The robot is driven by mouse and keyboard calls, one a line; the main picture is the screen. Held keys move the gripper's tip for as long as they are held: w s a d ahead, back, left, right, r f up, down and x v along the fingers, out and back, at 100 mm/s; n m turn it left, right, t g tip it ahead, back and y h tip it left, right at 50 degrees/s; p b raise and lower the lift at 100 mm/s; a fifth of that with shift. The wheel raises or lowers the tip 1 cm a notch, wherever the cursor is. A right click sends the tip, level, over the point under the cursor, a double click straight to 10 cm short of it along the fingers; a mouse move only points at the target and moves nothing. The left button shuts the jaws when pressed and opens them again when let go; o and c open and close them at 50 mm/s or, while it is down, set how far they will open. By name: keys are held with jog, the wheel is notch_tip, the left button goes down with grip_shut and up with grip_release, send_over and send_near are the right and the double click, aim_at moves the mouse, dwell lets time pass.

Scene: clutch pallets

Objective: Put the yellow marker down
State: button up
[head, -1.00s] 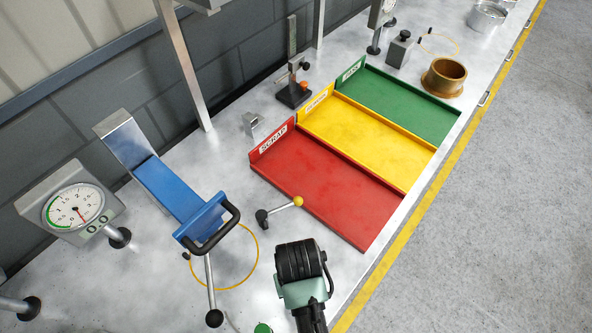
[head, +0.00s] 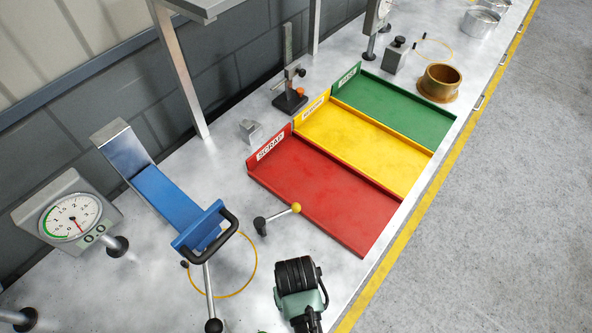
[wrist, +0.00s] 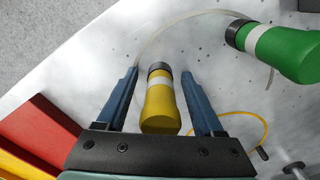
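The yellow marker (wrist: 160,108) shows in the wrist view between the two blue fingers of my gripper (wrist: 160,76). It has a white band and a dark far end. The fingers stand apart, with a visible gap on each side of the marker, so my gripper looks open around it. I cannot tell whether the marker's far end touches the bench. In the head view my arm hides the gripper and the yellow marker.
A green marker (wrist: 292,52) is close by at the right in the wrist view. The red scrap tray (head: 325,198), yellow tray (head: 365,140) and green tray (head: 396,106) line the bench. A blue fixture (head: 168,192) with a black handle and a gauge (head: 72,216) are left.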

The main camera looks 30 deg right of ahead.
notch_tip(320, 180, up, 12)
jog(key=shift+r, duration=0.2)
dwell(0.5)
dwell(0.4)
